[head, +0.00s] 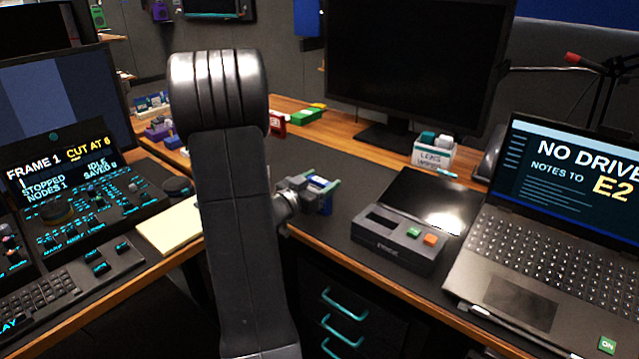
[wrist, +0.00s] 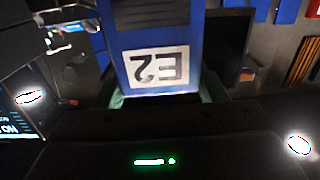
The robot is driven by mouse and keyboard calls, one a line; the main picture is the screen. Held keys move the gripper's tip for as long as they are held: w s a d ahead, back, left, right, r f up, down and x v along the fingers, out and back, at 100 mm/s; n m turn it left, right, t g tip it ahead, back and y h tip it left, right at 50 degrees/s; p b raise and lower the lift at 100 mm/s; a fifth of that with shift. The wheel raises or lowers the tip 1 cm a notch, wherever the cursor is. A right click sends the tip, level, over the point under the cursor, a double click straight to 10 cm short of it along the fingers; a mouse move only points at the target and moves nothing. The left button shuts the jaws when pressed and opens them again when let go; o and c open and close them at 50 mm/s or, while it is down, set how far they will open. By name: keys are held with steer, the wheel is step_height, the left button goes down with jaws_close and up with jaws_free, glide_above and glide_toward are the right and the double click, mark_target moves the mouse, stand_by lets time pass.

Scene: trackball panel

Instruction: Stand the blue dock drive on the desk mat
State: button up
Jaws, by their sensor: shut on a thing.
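My gripper (head: 322,184) is shut on the blue dock drive (head: 318,181), above the dark desk mat (head: 345,222) near the desk's front edge. In the wrist view the blue drive (wrist: 160,45) fills the upper middle, with a white label reading E2 upside down. Teal fingertips of my gripper (wrist: 165,98) show at both sides of it. The drive is small and partly covered by my gripper in the head view. I cannot tell how far its lower end is from the mat.
A dark dock box (head: 400,235) with green and orange buttons sits right of my gripper. A laptop (head: 545,230) reading NO DRIVE stands farther right. A monitor (head: 410,65) and a labelled holder (head: 434,152) stand behind. The mat behind my gripper looks clear.

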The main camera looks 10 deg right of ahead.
steer(key=shift+f, duration=0.25)
steer(key=o, duration=1.1)
steer(key=shift+r, duration=0.1)
steer(key=shift+c, duration=0.2)
steer(key=shift+r, duration=0.1)
steer(key=shift+a+r, duration=0.1)
steer(key=shift+r, duration=0.05)
steer(key=p+v, duration=0.1)
steer(key=v, duration=1.1)
